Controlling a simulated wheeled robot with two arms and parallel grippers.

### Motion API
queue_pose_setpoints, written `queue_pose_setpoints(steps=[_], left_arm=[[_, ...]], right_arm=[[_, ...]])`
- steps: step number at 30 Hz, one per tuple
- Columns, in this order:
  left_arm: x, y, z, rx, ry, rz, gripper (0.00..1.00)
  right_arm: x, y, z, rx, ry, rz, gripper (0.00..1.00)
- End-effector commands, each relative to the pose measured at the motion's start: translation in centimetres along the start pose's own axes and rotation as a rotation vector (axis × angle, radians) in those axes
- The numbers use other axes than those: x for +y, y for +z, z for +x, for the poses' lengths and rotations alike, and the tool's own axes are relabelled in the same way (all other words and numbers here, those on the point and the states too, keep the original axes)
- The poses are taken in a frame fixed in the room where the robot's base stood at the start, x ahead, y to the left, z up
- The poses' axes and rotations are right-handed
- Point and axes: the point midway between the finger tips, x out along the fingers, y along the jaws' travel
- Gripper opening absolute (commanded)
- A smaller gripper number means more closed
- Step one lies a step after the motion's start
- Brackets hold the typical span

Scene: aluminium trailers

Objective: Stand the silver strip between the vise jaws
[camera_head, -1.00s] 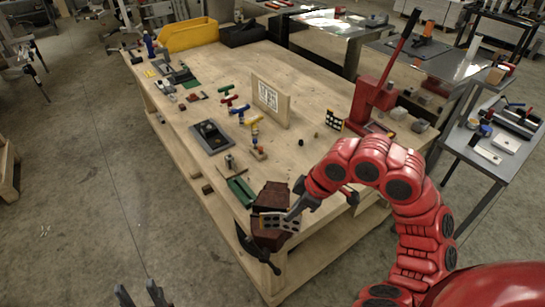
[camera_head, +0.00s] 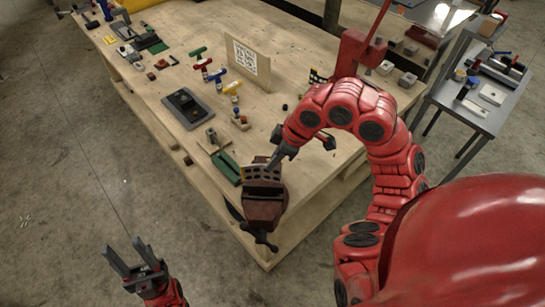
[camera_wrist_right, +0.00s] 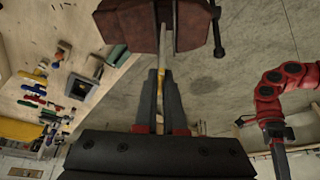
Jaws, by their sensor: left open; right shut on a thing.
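The silver strip (camera_head: 264,174), a flat piece with a row of holes, stands on edge at the top of the dark red vise (camera_head: 264,211) at the table's near corner. In the right wrist view the strip (camera_wrist_right: 168,46) shows edge-on, its far part in the gap between the jaws of the vise (camera_wrist_right: 130,27). Jaw contact cannot be told. My right gripper (camera_head: 274,163) is shut on the strip's near end; its fingers (camera_wrist_right: 160,75) also show in the wrist view. My left gripper (camera_head: 123,247) is open and empty, off the table at lower left.
The vise handle (camera_head: 262,240) sticks out over the table edge. A green block (camera_head: 226,167), a dark tray (camera_head: 188,106) and small colored tools lie behind the vise. A red press (camera_head: 357,52) stands at the back right. The floor at left is clear.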

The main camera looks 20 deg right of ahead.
Motion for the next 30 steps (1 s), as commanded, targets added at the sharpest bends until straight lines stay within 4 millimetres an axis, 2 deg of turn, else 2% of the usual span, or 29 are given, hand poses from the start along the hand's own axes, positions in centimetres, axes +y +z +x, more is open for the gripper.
queue_pose_setpoints(steps=[3, 30], left_arm=[[0.0, 0.1, -0.9, -0.001, 0.000, 0.000, 0.50], [0.2, 0.8, -4.9, 0.000, 0.000, 0.000, 0.50]], right_arm=[[0.0, 0.5, 1.3, 0.000, -0.001, 0.001, 0.00], [0.0, 3.5, 8.6, 0.001, 0.000, 0.001, 0.00]])
